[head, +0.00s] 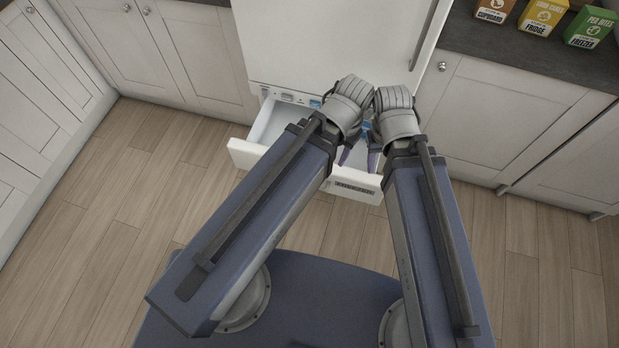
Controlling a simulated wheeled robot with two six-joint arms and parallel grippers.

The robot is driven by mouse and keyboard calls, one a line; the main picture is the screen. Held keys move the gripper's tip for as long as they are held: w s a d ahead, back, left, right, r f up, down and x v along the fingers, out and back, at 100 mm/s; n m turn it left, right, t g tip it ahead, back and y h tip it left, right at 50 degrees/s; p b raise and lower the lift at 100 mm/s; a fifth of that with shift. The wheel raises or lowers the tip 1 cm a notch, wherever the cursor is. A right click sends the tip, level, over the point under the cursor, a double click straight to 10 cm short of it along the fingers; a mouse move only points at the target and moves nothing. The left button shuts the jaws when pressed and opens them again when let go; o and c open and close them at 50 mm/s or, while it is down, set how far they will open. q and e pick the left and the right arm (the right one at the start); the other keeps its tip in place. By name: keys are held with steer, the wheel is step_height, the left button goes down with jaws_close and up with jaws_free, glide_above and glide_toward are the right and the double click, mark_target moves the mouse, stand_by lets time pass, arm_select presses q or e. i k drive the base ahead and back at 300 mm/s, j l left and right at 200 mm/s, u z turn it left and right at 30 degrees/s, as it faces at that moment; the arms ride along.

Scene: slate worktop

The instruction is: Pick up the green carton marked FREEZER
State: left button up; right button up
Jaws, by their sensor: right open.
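The green carton marked FREEZER (587,30) stands upright on the dark slate worktop at the top right, at the right end of a row of cartons. My right gripper (360,158) points down over the open white drawer (251,153) below the white fridge, far to the left of the carton. Its two fingers are spread apart with nothing seen between them. My left wrist is beside the right one over the drawer.
A yellow carton marked FRIDGE (542,16) and a brown carton marked CUPBOARD (495,10) stand left of the green one. The worktop (530,55) is bare in front of them. The drawer juts out over the wooden floor.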

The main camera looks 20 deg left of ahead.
mark_target(592, 25)
steer(key=i+l+z, duration=0.1)
steer(key=i+l, duration=0.15)
steer(key=l, duration=0.25)
steer(key=i+l+z, duration=0.15)
steer(key=l, duration=0.3)
steer(key=i+l+z, duration=0.1)
steer(key=i+l, duration=0.3)
steer(key=i+l+z, duration=0.15)
steer(key=i+l, duration=0.15)
steer(key=l, duration=0.2)
